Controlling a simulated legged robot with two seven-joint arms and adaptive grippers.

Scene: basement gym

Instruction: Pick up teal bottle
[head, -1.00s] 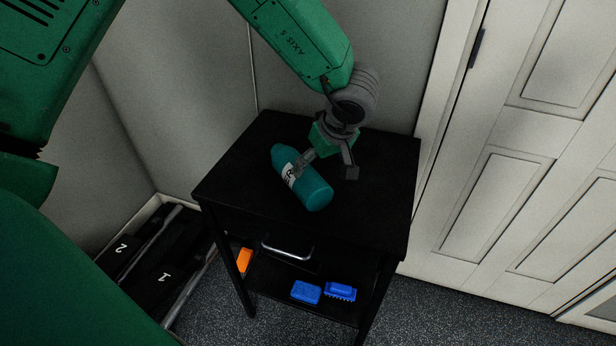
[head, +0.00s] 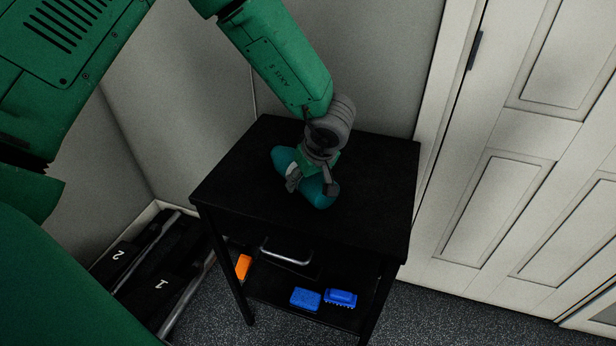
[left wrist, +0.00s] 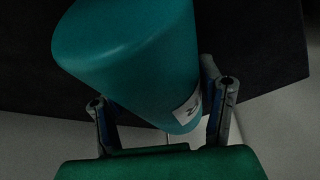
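The teal bottle (head: 319,194) lies on its side on top of the black side table (head: 370,190). My left gripper (head: 312,187) is over the middle of the bottle, with one finger on each side of it, and hides much of the label. In the left wrist view the bottle (left wrist: 150,60) fills the space between the two spread fingers of the left gripper (left wrist: 162,110). A gap shows beside the left finger, so the fingers are open around the bottle. My right gripper is not in view.
An orange block (head: 243,266) and two blue brushes or sponges (head: 306,299) lie on the table's lower shelf. Walls stand behind, a white panelled door (head: 490,200) at right. The rest of the tabletop is clear.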

